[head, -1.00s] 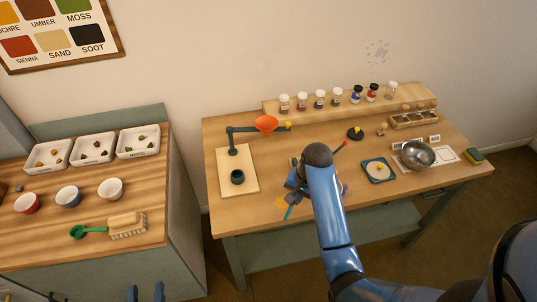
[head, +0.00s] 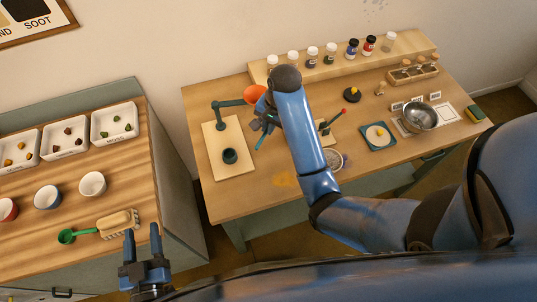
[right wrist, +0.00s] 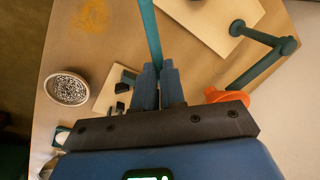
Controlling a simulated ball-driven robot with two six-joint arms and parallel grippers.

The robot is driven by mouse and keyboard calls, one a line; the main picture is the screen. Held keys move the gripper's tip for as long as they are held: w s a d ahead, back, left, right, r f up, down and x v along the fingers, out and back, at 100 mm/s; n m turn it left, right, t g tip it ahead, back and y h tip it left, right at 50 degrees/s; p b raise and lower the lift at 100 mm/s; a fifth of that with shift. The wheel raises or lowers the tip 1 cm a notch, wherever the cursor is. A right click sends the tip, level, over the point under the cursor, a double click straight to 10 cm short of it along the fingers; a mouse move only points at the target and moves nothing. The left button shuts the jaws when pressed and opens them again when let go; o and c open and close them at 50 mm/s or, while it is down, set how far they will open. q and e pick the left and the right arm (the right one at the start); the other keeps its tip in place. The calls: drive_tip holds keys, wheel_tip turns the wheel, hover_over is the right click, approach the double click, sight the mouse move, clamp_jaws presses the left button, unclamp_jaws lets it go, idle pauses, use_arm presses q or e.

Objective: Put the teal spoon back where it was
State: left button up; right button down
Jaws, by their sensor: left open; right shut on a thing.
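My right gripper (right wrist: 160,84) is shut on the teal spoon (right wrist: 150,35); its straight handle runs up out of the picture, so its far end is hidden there. In the head view the spoon (head: 262,141) shows as a short teal piece below the right gripper, near the orange funnel (head: 254,94). My left gripper (head: 141,238) is open and empty at the front edge of the left counter.
A board with a dark green cup (head: 230,156) and the funnel stand are at the table's left. A speckled bowl (right wrist: 67,88) stands beside the rest. Orange powder (head: 283,180) lies on the table. The left counter holds a green scoop (head: 67,236), a brush and bowls.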

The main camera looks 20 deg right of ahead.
sight(267, 156)
use_arm(q)
drive_tip(key=shift+p, duration=0.6)
use_arm(e)
wheel_tip(267, 156, down, 15)
drive_tip(key=shift+r, duration=0.1)
use_arm(q)
drive_tip(key=shift+w+f, duration=0.1)
use_arm(e)
drive_tip(key=c, duration=1.2)
unclamp_jaws()
